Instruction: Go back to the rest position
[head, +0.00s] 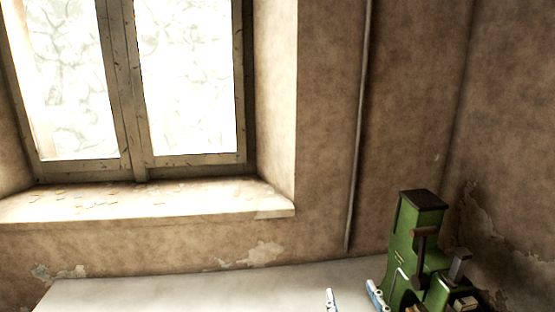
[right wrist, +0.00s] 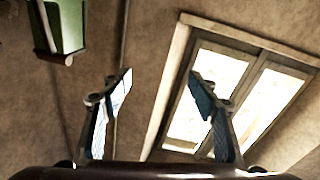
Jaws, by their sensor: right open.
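The green handwheel press (head: 407,240) stands at the right end of the pale table (head: 200,290), near the wall corner. A dark handle shows on its front side. My right gripper (head: 352,299) shows at the bottom edge of the head view, just left of the press and apart from it. Only its fingertips are in that view. In the right wrist view, my right gripper (right wrist: 161,85) has its two fingers spread wide with nothing between them. Part of the green press (right wrist: 66,25) shows there at the top left. My left gripper is not in view.
A window with a deep sill (head: 150,200) is behind the table at the left. A thin vertical pipe (head: 358,130) runs down the wall. The visible table left of my right gripper is bare. A small pale block (head: 466,303) shows at the press's lower right.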

